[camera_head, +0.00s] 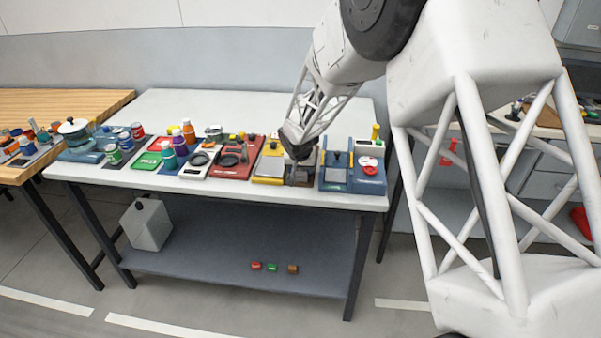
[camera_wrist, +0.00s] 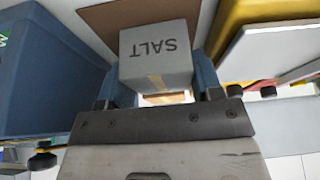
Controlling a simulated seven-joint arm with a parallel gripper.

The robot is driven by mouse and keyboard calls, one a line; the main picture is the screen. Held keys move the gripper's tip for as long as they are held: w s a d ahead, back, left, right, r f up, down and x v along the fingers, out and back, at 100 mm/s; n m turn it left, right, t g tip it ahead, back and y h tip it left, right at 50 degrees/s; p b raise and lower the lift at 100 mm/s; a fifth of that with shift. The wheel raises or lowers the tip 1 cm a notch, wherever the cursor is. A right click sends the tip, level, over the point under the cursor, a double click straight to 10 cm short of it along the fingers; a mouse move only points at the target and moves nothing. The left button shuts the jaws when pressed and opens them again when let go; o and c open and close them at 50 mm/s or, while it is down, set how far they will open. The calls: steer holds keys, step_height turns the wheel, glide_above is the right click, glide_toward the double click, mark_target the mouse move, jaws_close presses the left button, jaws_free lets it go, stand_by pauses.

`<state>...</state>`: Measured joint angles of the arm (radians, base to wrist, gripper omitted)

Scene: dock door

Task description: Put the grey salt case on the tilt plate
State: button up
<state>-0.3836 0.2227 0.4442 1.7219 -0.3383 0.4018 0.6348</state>
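The grey salt case (camera_wrist: 157,52), a small box lettered SALT with a tan strip, sits between the two blue fingers of my gripper (camera_wrist: 160,84) in the wrist view. One finger is on either side, very close to the case; whether they press on it is unclear. In the head view my gripper (camera_head: 301,152) is low over the table's front right part and largely hides the case. No tilt plate is labelled.
A brown surface (camera_wrist: 125,14) lies behind the case in the wrist view. The white table (camera_head: 215,108) is clear towards the back. Its front edge holds a red tray (camera_head: 229,166), a black-and-white scale (camera_head: 199,162), bottles and cans. A red button (camera_head: 369,168) is on the blue unit.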

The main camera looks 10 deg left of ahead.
steer(key=c, duration=0.6)
steer(key=shift+o, duration=0.2)
steer(key=shift+r, duration=0.15)
steer(key=shift+r, duration=4.9)
